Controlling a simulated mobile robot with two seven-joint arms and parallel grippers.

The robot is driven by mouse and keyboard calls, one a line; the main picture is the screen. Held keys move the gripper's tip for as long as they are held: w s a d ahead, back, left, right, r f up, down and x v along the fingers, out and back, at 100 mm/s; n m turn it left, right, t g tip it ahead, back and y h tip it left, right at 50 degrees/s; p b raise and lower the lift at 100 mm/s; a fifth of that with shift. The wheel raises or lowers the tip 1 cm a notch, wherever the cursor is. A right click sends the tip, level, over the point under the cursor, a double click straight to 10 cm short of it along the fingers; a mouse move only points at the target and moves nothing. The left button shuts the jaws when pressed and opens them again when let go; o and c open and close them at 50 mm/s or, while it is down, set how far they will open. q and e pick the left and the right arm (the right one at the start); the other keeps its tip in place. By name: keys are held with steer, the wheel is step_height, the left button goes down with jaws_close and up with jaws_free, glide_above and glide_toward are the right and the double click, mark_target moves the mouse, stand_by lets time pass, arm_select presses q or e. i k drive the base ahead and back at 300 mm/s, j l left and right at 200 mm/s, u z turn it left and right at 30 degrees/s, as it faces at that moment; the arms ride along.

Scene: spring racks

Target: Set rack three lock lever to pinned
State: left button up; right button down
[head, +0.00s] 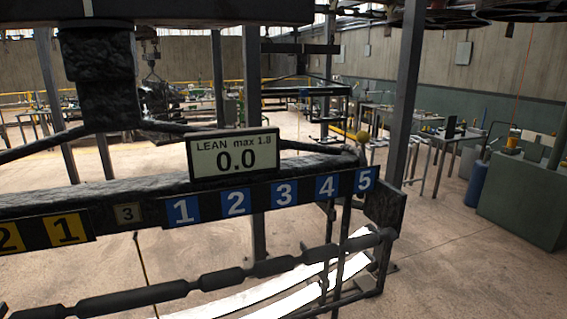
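A rack fills the near left and middle, with a dark rail (150,230). No lever position is readable. I see neither gripper.
Pale curved strips (270,302) lie below the rail, behind a thick dark bar (180,291). A dark post (405,95) stands at right. Farther back are workbenches (440,140), a blue cylinder (478,185) and a green cabinet (520,200). The floor at right is clear.

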mark_target(363, 137)
steer(key=i+l+u, duration=0.1)
steer(key=l, duration=0.65)
steer(key=i+l, duration=0.1)
steer(key=l, duration=0.6)
steer(key=i+l, duration=0.55)
steer(key=i+j+u, duration=0.05)
steer(key=i, duration=0.05)
